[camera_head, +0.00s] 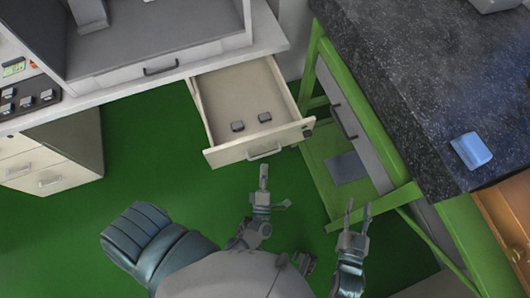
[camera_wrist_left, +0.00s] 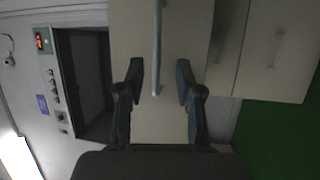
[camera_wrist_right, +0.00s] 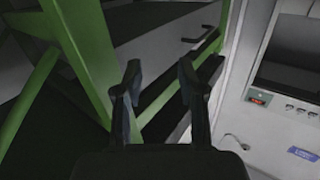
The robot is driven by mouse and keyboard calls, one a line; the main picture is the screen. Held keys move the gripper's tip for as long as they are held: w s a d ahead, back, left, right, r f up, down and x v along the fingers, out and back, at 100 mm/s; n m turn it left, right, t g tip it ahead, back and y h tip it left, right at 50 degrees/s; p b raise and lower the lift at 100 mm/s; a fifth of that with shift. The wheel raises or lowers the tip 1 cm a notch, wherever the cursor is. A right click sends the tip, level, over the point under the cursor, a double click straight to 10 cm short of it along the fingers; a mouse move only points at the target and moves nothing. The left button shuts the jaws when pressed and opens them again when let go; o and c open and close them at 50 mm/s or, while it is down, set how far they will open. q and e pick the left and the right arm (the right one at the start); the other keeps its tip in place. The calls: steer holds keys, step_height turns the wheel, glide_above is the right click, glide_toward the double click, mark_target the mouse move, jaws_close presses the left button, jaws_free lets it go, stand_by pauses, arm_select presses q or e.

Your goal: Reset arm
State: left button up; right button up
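My left gripper (camera_head: 264,177) is in front of the open drawer (camera_head: 223,154), just below its handle (camera_head: 264,154) in the head view. In the left wrist view its fingers (camera_wrist_left: 160,82) are spread apart, with a bar handle (camera_wrist_left: 157,45) showing between them; contact cannot be told. My right gripper (camera_head: 359,208) is at the lower right of the head view, beside the green frame of the dark-topped bench. The right wrist view shows its fingers (camera_wrist_right: 160,77) apart with nothing held between them.
The dark speckled bench (camera_head: 400,65) at right holds a blue box (camera_head: 471,151). Its green frame (camera_head: 385,208) stands close to my right gripper. Green floor (camera_head: 150,120) is clear left of the drawer.

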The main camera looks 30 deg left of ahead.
arm_select(q)
steer(key=shift+s+d+f, duration=0.15)
steer(key=shift+s, duration=0.5)
